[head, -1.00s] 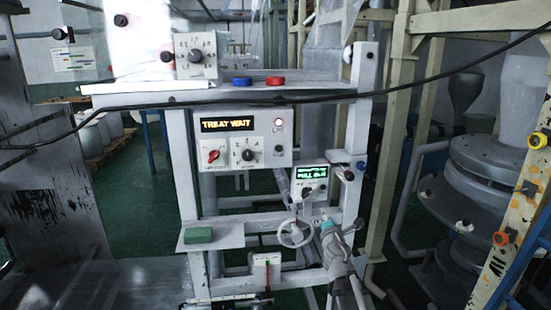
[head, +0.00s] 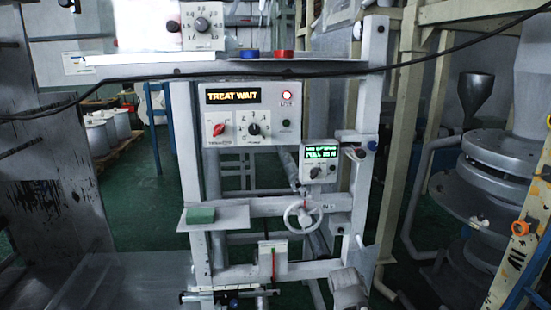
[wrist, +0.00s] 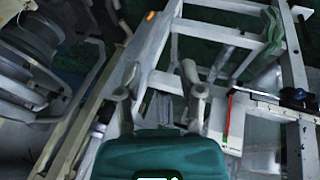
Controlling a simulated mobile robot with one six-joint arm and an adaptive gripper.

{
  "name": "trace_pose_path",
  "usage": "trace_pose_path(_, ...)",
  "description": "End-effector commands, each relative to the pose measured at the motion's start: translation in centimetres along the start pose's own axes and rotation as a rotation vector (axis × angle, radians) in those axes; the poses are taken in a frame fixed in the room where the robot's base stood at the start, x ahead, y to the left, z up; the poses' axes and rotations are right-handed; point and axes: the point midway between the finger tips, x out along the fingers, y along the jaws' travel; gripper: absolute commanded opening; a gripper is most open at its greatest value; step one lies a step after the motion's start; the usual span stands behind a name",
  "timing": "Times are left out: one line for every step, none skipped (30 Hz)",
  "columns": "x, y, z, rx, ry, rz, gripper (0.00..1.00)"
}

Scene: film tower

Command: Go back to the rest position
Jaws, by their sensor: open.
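My gripper (wrist: 162,85) shows in the wrist view, with its teal body at the bottom edge and two pale fingers reaching up. The fingers are apart, and I see nothing held between them. In the wrist view they point toward the white machine frame, with a white bar with a red strip (wrist: 229,115) to their right. In the head view my fingers are not visible; only a pale part of my arm shows at the bottom, right of the middle.
The white frame holds a "TREAT WAIT" panel (head: 246,113), a small green-lit display box (head: 319,162) and a handwheel (head: 303,214). A green block (head: 201,215) lies on a side shelf. A black cable crosses the front. A round grey machine (head: 495,190) stands at right.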

Motion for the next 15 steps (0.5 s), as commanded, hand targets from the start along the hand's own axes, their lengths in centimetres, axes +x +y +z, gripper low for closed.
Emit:
trace_pose_path(0.9,-1.6,1.6,0.038,-0.050,-0.057,0.50)
trace_pose_path(1.1,-2.3,2.3,0.059,-0.080,-0.090,0.50)
trace_pose_path(1.1,-3.3,3.2,0.086,-0.117,-0.131,0.50)
trace_pose_path(1.2,-3.9,3.8,0.102,-0.143,-0.159,0.50)
trace_pose_path(1.2,-4.5,4.3,0.117,-0.168,-0.185,0.50)
trace_pose_path(1.1,-5.2,4.9,0.133,-0.197,-0.215,0.50)
trace_pose_path(1.1,-5.7,5.3,0.143,-0.217,-0.236,0.50)
trace_pose_path(1.0,-6.1,5.7,0.152,-0.234,-0.252,0.50)
trace_pose_path(0.9,-6.5,6.0,0.161,-0.252,-0.271,0.50)
trace_pose_path(0.9,-6.8,6.2,0.166,-0.264,-0.281,0.50)
trace_pose_path(0.8,-7.0,6.4,0.170,-0.273,-0.291,0.50)
trace_pose_path(0.7,-7.1,6.5,0.174,-0.282,-0.299,0.50)
trace_pose_path(0.7,-7.2,6.6,0.176,-0.286,-0.303,0.50)
trace_pose_path(0.7,-7.3,6.7,0.177,-0.289,-0.305,0.50)
trace_pose_path(0.6,-7.3,6.7,0.178,-0.291,-0.307,0.50)
